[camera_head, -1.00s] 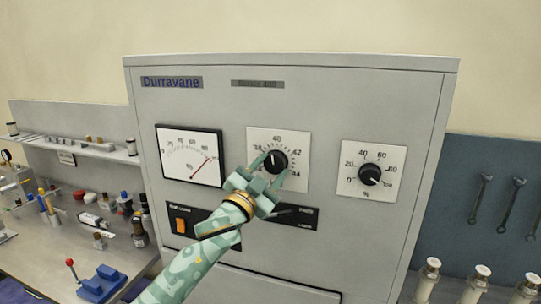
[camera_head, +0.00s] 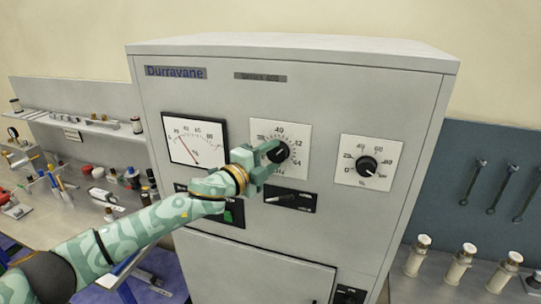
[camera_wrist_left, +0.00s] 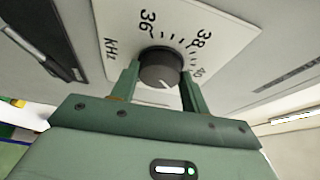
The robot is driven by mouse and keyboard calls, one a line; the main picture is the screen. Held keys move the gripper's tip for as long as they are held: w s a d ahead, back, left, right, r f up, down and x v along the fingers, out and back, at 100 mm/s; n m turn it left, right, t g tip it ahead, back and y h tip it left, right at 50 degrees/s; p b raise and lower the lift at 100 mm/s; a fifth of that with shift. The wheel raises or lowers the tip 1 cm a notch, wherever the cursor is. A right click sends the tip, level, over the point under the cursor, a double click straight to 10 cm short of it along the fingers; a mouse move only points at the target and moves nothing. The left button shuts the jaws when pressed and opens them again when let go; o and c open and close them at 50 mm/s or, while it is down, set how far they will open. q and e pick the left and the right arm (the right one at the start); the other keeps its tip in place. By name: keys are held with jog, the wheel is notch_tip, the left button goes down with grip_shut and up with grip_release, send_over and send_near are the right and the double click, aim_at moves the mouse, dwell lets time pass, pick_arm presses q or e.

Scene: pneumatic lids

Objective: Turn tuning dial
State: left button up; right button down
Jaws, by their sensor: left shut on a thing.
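The tuning dial (camera_head: 279,152) is a dark round knob on a white scale plate (camera_head: 300,132) in the front of a grey cabinet. In the left wrist view the knob (camera_wrist_left: 161,68) sits between my two green fingers, with 36, 38, 40 and kHz readable on the plate. Its white mark points down and right there. My left gripper (camera_head: 272,154) is shut on this knob, its arm coming in from the lower left. The gripper also shows in the left wrist view (camera_wrist_left: 160,82). My right gripper is not in view.
A needle meter (camera_head: 195,142) is left of the dial, and a second dark knob (camera_head: 367,166) is on the right. Below are a green indicator (camera_head: 228,212) and a dark lever panel (camera_head: 290,200). A cluttered bench stands left; white cylinders (camera_head: 459,264) stand right.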

pick_arm(q)
jog(key=shift+m+g, duration=0.3)
jog(key=shift+m, duration=0.3)
jog(key=o, duration=1)
jog(key=shift+d, duration=0.1)
jog(key=b+v, duration=0.3)
jog(key=v, duration=1.3)
jog(key=shift+s+r+b, duration=0.1)
jog(key=shift+s+b, duration=0.1)
jog(key=shift+b, duration=0.1)
